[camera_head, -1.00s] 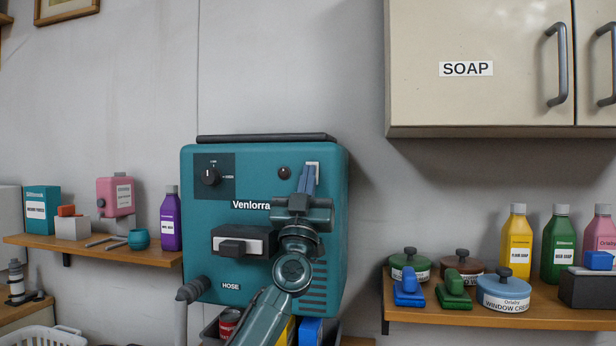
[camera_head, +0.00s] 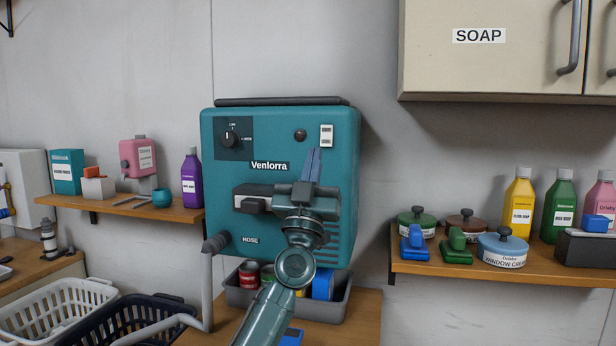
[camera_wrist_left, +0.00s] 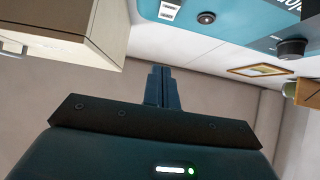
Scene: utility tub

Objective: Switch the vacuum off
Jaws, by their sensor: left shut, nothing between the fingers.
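The vacuum is a teal wall unit (camera_head: 225,275) lettered "Venlorra", in the middle of the head view; part of it shows in the left wrist view (camera_wrist_left: 225,28). Its white rocker switch (camera_head: 326,136) is at the upper right of its face, and also shows in the left wrist view (camera_wrist_left: 169,11). A dark round indicator (camera_head: 300,135) is left of the switch, and a black knob (camera_head: 230,139) sits at the upper left. My left gripper (camera_head: 313,151) is shut and empty, its tips just below the switch in the head view. My right gripper is out of view.
A grey bin (camera_head: 325,310) with cans stands below the unit. A hose (camera_head: 206,285) hangs at its lower left. Shelves with bottles flank it left (camera_head: 130,207) and right (camera_head: 480,270). A SOAP cabinet (camera_head: 490,70) hangs upper right.

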